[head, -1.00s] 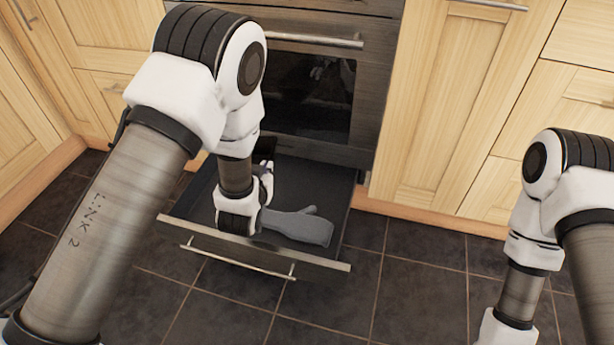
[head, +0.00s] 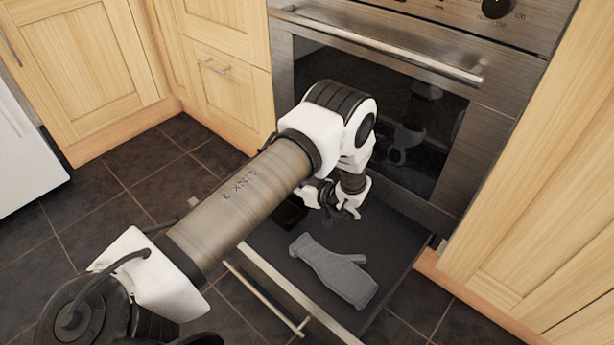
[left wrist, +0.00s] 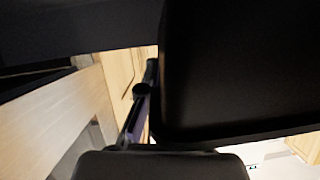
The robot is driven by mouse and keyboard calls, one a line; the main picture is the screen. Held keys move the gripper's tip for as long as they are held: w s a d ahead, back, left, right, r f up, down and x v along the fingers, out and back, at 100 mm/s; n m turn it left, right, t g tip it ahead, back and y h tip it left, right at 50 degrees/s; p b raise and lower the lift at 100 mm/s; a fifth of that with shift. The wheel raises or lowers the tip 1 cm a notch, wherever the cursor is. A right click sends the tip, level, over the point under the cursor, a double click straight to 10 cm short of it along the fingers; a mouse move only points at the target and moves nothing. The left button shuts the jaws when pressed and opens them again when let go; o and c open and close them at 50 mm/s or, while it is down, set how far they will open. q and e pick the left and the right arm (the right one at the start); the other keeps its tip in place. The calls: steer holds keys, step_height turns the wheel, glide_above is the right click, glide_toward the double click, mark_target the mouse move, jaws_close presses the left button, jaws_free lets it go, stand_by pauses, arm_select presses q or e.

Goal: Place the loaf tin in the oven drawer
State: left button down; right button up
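The loaf tin (head: 290,214) is a dark, nearly black box at the left side of the open oven drawer (head: 395,262). In the head view my left gripper (head: 312,197) reaches down over the drawer and partly hides the tin. The tin (left wrist: 240,65) fills much of the left wrist view, right against the gripper, which appears shut on it. Whether the tin touches the drawer floor cannot be told. My right gripper is not in view.
A grey oven mitt (head: 335,270) lies in the front part of the drawer. The oven door (head: 400,110) is shut above the drawer. Wooden cabinets (head: 225,100) stand on both sides. The dark tiled floor (head: 130,190) at the left is clear.

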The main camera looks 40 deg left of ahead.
arm_select(q)
steer(key=shift+f+b, duration=1.45)
steer(key=shift+f, duration=1.5)
steer(key=c, duration=1.3)
jaws_free()
steer(key=shift+r, duration=0.1)
steer(key=shift+r, duration=0.15)
steer(key=p+v, duration=0.6)
steer(key=v, duration=0.6)
